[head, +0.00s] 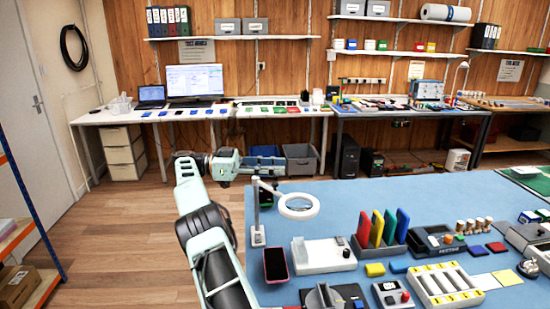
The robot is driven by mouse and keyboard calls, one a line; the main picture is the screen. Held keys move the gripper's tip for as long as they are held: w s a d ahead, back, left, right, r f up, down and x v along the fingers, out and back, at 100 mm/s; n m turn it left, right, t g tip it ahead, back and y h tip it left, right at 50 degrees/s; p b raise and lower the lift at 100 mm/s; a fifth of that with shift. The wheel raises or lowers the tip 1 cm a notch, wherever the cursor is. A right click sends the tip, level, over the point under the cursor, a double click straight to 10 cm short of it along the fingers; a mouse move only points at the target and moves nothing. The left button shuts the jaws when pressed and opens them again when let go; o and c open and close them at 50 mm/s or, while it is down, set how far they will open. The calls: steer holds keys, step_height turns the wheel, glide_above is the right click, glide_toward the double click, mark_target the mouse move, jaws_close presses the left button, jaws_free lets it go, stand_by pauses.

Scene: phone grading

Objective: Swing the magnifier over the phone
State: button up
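The magnifier has a white ring head (298,206) on a thin arm, with a pale post and base (257,237) at the left edge of the blue mat. The ring hangs up and to the right of the phone (275,265), not over it. The phone lies flat, with a dark face and a pink edge. My arm rises at the left and bends right. The dark end of my gripper (268,187) appears close to the top of the magnifier's post. Contact and the state of its fingers are too small to make out.
Right of the phone stand a white device (323,254), a rack of coloured slabs (380,235) and a battery tray (443,286). A dark round-topped device (325,296) is near the front edge. Wooden floor (130,220) is clear at left.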

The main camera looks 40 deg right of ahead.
mark_target(276, 183)
step_height(276, 183, up, 3)
steer(key=shift+s+r, duration=0.1)
steer(key=shift+r, duration=0.5)
steer(key=shift+c, duration=0.2)
